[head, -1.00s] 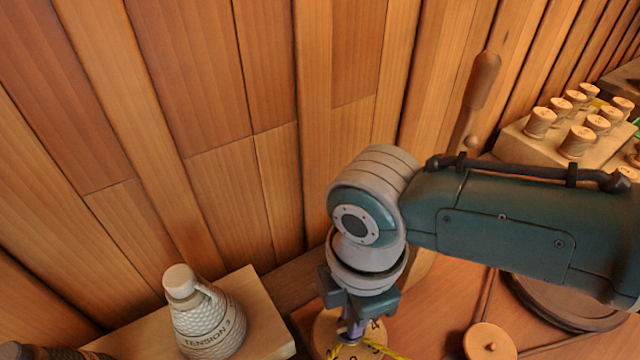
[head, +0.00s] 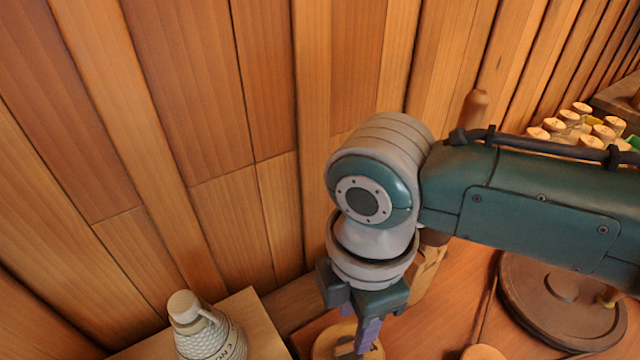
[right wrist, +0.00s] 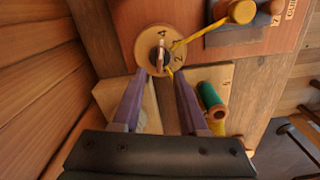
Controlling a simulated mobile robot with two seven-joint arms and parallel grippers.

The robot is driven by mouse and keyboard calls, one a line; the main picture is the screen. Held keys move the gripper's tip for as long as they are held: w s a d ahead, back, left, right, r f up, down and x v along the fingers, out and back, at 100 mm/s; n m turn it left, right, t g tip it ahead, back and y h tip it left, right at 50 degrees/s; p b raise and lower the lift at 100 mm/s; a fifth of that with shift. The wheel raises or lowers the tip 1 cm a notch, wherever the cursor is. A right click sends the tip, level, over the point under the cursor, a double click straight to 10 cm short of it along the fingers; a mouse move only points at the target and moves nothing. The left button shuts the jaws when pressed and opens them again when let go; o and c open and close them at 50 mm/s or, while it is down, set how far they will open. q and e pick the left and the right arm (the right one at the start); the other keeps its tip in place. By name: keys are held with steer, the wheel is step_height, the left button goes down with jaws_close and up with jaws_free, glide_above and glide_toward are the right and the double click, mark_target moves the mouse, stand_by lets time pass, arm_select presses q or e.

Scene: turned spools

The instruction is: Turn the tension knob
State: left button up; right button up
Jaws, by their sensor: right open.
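The round pale wooden dial (right wrist: 148,40) in the right wrist view has dark figures on its face, among them a 4 and a 2. An upright wooden knob grip (right wrist: 161,58) stands at its middle over a dark centre. In the head view the dial (head: 330,342) is partly hidden by my right gripper (head: 367,335). My right gripper is open and empty. In the wrist view its purple fingers (right wrist: 161,74) point at the dial, their tips at its near edge, one each side of the knob. I cannot tell whether they touch it. My left gripper is not in view.
A white textured cone (head: 208,335), its lettering cut off, stands on a wooden block at the lower left. A dark wooden disc (head: 535,310) lies to the right. A green spool (right wrist: 210,97) sits beside my fingers. Yellow thread (right wrist: 200,34) runs to the dial. Planks rise behind.

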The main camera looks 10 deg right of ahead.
mark_target(351, 345)
steer(key=shift+r, duration=2)
